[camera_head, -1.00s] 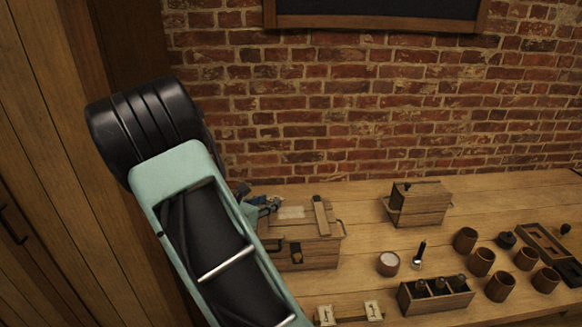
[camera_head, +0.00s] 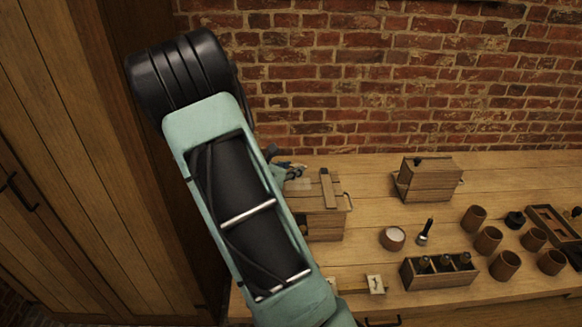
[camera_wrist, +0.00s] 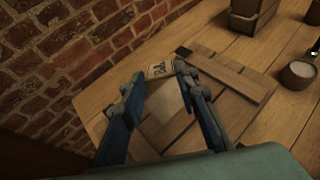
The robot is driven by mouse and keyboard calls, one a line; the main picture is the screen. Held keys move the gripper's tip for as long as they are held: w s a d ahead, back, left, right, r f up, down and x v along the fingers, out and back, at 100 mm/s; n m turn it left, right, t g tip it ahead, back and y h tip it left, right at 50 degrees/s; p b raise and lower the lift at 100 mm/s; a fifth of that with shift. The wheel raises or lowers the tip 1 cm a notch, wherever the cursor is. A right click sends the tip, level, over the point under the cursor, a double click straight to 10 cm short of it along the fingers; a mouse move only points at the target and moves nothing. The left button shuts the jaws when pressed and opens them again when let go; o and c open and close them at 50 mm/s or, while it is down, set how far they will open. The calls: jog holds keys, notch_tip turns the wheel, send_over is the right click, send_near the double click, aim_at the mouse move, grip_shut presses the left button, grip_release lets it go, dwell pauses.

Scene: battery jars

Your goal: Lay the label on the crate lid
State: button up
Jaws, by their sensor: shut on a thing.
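My gripper (camera_wrist: 159,70) is shut on a small cream label (camera_wrist: 160,71) with dark lettering, held between its fingertips. Below and between the fingers lies the wooden crate lid (camera_wrist: 232,82), with a pale rectangular patch (camera_wrist: 168,103) on its boards. The label appears above the lid near its far edge; I cannot tell whether it touches. In the head view the crate (camera_head: 326,227) stands at the left of the bench, and my gripper (camera_head: 291,169) is over its lid, beside the raised wooden strip (camera_head: 327,188). My arm hides the crate's left part.
A smaller wooden box (camera_head: 429,183) stands to the right at the back. A white-filled bowl (camera_head: 393,238), a brush-like tool (camera_head: 426,231), a bottle rack (camera_head: 439,273) and several brown cups (camera_head: 488,240) are farther right. The brick wall (camera_head: 400,95) rises behind the bench.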

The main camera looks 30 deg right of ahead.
jog(key=shift+f+b, duration=2)
jog(key=shift+f, duration=0.65)
jog(key=o, duration=0.7)
jog(key=shift+o, duration=0.2)
jog(key=v, duration=1.2)
